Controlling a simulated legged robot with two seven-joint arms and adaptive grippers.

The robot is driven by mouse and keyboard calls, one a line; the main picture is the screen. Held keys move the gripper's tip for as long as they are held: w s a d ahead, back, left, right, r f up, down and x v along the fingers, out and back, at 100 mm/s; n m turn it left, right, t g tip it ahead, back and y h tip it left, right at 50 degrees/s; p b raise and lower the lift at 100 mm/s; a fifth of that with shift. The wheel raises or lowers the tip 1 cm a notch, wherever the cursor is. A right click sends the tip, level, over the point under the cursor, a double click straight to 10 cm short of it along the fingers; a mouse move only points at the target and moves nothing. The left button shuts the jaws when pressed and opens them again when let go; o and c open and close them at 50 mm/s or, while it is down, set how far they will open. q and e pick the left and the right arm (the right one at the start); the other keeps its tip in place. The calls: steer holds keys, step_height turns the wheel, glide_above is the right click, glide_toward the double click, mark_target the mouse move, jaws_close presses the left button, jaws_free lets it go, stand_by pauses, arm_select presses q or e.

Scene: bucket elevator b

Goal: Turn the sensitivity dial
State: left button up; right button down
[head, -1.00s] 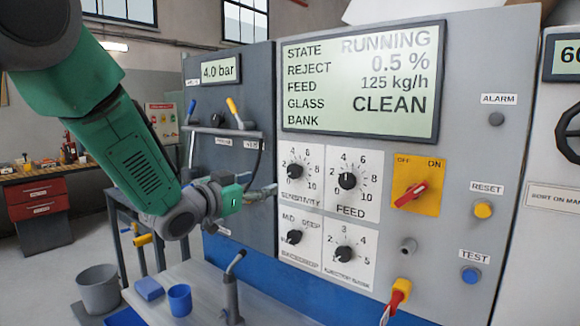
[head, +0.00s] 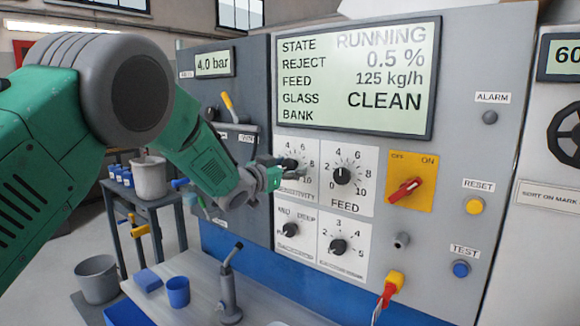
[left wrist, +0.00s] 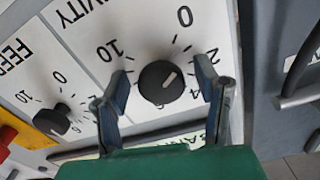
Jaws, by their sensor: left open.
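The sensitivity dial (head: 291,164) is a black round knob with a white pointer line on a white scale plate, at the upper left of the dial group. It also shows in the left wrist view (left wrist: 161,82), its pointer towards the side between 4 and 2. My left gripper (head: 285,173) is open at the sensitivity plate and partly covers the dial in the head view. In the left wrist view its two fingers (left wrist: 165,92) stand on either side of the knob, with a gap visible on each side. My right gripper is not in view.
The feed dial (head: 342,175) is just right of the sensitivity dial, with two more dials below. A red switch (head: 404,189) on a yellow plate is further right. A grey bench (head: 200,275) with a blue cup (head: 178,291) stands below the panel.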

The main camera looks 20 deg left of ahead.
arm_select(q)
steer(key=c, duration=1.2)
steer(key=m+b, duration=0.3)
steer(key=m, duration=0.1)
steer(key=shift+f, duration=0.15)
steer(key=shift+m+b, duration=1.65)
steer(key=shift+m, duration=0.75)
steer(key=o, duration=1.2)
